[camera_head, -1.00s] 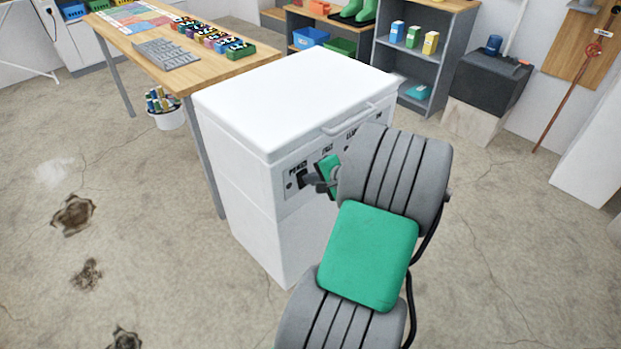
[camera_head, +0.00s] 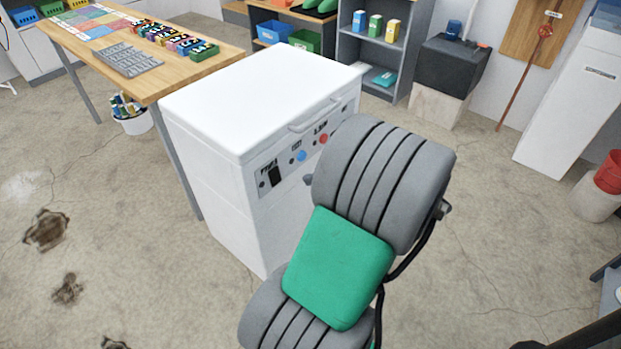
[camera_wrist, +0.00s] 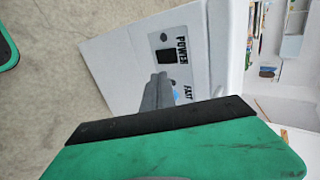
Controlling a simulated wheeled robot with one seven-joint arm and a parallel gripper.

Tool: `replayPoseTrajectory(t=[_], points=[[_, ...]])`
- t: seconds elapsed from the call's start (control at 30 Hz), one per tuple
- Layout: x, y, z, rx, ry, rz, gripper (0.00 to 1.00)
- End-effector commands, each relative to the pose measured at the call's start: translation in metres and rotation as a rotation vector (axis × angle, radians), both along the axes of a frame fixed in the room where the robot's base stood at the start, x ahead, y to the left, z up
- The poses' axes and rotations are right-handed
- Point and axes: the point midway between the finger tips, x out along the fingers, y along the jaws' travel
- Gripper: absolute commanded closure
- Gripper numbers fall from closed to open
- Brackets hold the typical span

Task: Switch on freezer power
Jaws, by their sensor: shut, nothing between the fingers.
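The white freezer (camera_head: 225,215) stands in the middle of the head view with its lid closed. Its front panel has a black power switch (camera_head: 277,176) at the left end, with a blue button (camera_head: 302,155) and a red button (camera_head: 323,139) to its right. In the wrist view the dark switch (camera_wrist: 181,56) sits beside the word POWER, and my gripper (camera_wrist: 158,84) shows in front of the panel, its fingers together and empty. The fingertips look apart from the switch. Whether the switch is on cannot be told. My arm hides most of the gripper in the head view.
A wooden table (camera_head: 205,72) with trays stands against the freezer's left side, with a white bucket (camera_head: 133,122) under it. A grey shelf (camera_head: 345,50) and a black box (camera_head: 450,70) are behind. The floor to the right is mostly clear.

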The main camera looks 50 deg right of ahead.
Motion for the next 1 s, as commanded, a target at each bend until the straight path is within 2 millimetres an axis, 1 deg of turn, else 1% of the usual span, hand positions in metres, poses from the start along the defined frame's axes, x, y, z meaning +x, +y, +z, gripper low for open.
replayPoseTrajectory(t=[0.2, 0.5, 0.63, 0.77, 1.0], points=[[-0.003, -0.004, -0.018, 0.001, 0.002, -0.002, 1.0], [-0.004, -0.005, -0.015, -0.001, 0.003, -0.001, 1.0], [-0.001, -0.005, -0.017, 0.0, 0.003, 0.0, 1.0], [0.012, -0.003, -0.029, 0.002, 0.003, 0.002, 1.0], [0.053, -0.001, -0.062, 0.002, 0.004, 0.005, 1.0]])
